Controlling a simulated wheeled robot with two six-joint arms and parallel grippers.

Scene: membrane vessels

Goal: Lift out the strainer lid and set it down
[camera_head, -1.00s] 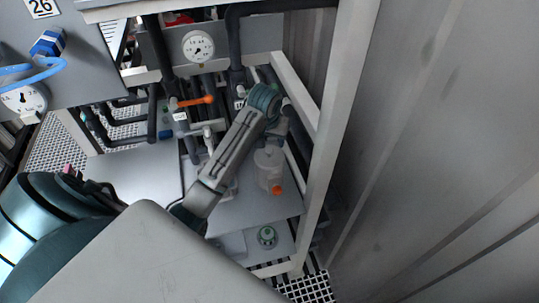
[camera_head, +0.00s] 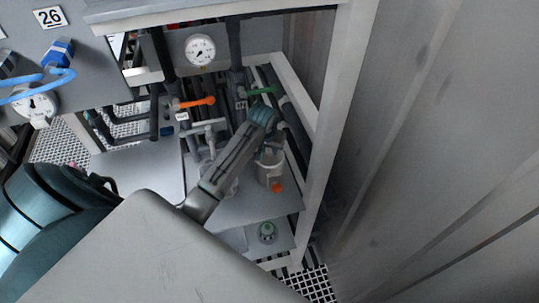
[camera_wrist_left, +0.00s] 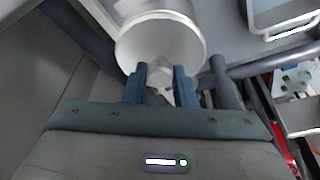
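The strainer vessel (camera_head: 269,172), a pale upright cup with an orange part low at its front, stands on the grey shelf inside the frame. My left gripper (camera_head: 272,146) is just above it and hides much of its top. In the left wrist view, the round white lid (camera_wrist_left: 135,47) lies ahead with its small pale knob (camera_wrist_left: 160,71) between the two blue fingers of my left gripper (camera_wrist_left: 161,78). The fingers are apart, one on each side of the knob; whether they press on it cannot be told. My right gripper is not in view.
Pipes with an orange-handled valve (camera_head: 197,102) and a green-handled valve (camera_head: 262,90) stand behind. A white post (camera_head: 329,130) rises close to the right. A green-topped round item (camera_head: 267,232) sits on the lower shelf. The shelf (camera_head: 245,207) in front of the vessel is bare.

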